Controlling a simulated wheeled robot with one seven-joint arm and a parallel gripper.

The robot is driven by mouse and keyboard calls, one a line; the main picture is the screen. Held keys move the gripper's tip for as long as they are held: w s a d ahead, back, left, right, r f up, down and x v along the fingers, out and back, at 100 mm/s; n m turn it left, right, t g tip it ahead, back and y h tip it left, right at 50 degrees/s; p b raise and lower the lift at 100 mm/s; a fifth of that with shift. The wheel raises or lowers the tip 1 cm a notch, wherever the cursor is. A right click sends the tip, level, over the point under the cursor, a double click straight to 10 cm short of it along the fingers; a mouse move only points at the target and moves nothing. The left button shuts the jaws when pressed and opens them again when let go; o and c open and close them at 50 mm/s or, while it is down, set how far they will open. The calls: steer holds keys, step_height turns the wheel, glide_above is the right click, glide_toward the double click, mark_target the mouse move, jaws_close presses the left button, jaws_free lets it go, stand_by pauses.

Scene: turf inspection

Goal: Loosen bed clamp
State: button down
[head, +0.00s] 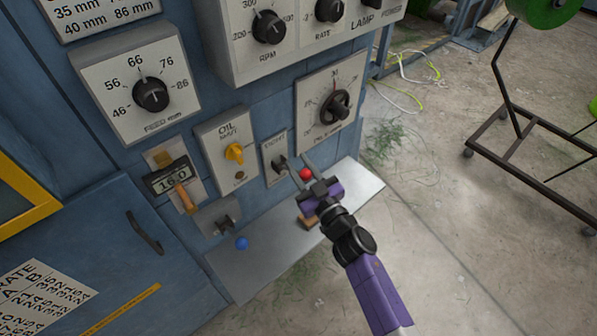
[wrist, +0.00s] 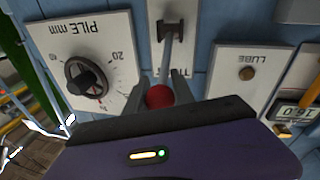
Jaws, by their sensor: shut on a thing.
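The clamp lever has a red ball knob (head: 306,174) and comes out of a small pale plate (head: 270,168) marked "TIGHT" on the blue machine front. In the wrist view the lever's grey rod (wrist: 169,58) runs from a dark bracket (wrist: 170,31) to the red knob (wrist: 160,97). My gripper (head: 299,166) reaches in from the lower right in the head view. Its two fingers are on either side of the knob and shut on it. The lever's lettering is partly hidden behind the rod in the wrist view.
The pile dial (head: 334,108) is close above right of the lever. The oil plate with a yellow knob (head: 234,153) is left. A blue ball knob (head: 242,243) is at lower left. A metal ledge (head: 250,268) juts out below.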

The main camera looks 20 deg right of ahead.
step_height(320, 180, down, 9)
steer(key=s+m+t+h+b, duration=0.1)
steer(key=t+b, duration=0.5)
steer(key=b, duration=2.6)
steer(key=shift+s+d+f+m+t, duration=0.15)
steer(key=shift+s+d+m+t, duration=0.2)
steer(key=shift+m, duration=0.35)
steer(key=c, duration=1.2)
jaws_free()
steer(key=shift+o, duration=0.7)
steer(key=shift+r, duration=0.2)
steer(key=v, duration=0.8)
steer(key=shift+p, duration=0.4)
